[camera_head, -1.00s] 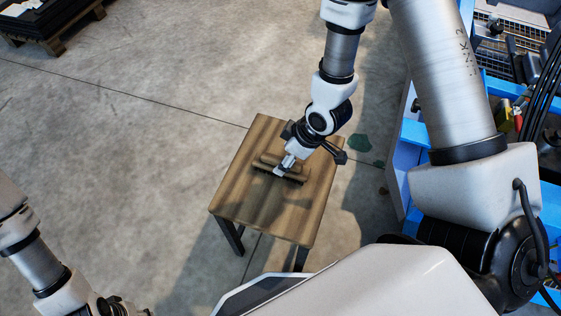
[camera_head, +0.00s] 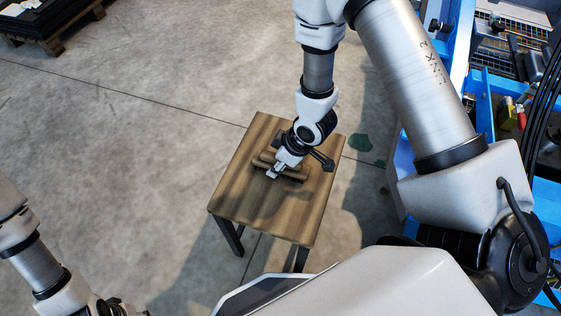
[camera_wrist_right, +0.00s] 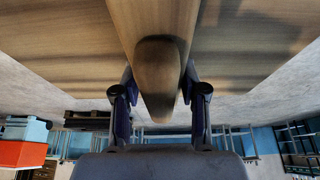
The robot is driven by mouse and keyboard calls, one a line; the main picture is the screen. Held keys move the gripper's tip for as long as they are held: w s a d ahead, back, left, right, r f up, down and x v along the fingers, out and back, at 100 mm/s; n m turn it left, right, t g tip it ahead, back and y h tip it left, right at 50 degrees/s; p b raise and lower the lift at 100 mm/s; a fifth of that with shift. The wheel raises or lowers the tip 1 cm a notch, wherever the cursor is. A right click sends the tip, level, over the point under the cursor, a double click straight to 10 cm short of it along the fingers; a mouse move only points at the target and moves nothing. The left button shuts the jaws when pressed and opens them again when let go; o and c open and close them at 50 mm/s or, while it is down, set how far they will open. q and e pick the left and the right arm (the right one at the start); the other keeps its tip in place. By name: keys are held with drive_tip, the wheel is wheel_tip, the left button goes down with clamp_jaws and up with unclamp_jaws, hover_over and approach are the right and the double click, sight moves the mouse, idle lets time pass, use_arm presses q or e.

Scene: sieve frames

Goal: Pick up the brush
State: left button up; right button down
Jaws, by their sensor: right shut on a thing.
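The brush (camera_head: 296,175) is brown and wooden, much like the top of the small wooden table (camera_head: 235,195) beneath it. My right gripper (camera_head: 273,173) comes down over the brush and hides part of it. In the right wrist view, a rounded wooden part of the brush (camera_wrist_right: 157,75) lies between the two fingers of my right gripper (camera_wrist_right: 159,98), which are shut on it. I cannot tell whether the brush touches the tabletop. My left gripper (camera_head: 112,306) shows only in part at the bottom left edge, and its fingers are not clear.
The front of the tabletop is bare. Concrete floor (camera_head: 120,130) lies open to the left. A blue-framed rack (camera_head: 480,100) with cables stands at the right. A pallet with dark sheets (camera_head: 45,20) is at the top left.

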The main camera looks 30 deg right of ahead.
drive_tip(key=shift+r, duration=0.5)
wheel_tip(320, 180, up, 2)
drive_tip(key=shift+r+p, duration=0.15)
drive_tip(key=shift+p, duration=0.55)
drive_tip(key=s, duration=0.4)
drive_tip(key=shift+s+a+r, duration=0.3)
drive_tip(key=shift+s, duration=0.1)
drive_tip(key=s+p, duration=0.1)
drive_tip(key=p, duration=0.1)
drive_tip(key=s+r+p, duration=0.1)
drive_tip(key=s+p, duration=0.1)
drive_tip(key=s+r+p, duration=0.1)
drive_tip(key=s+p, duration=0.1)
drive_tip(key=p, duration=0.1)
drive_tip(key=shift+a, duration=0.4)
drive_tip(key=s+p, duration=0.4)
drive_tip(key=s, duration=0.1)
drive_tip(key=shift+s+a+f+p, duration=0.25)
drive_tip(key=shift+a+p, duration=0.1)
drive_tip(key=shift+p, duration=0.05)
drive_tip(key=shift+s+f, duration=0.2)
drive_tip(key=shift+s, duration=0.1)
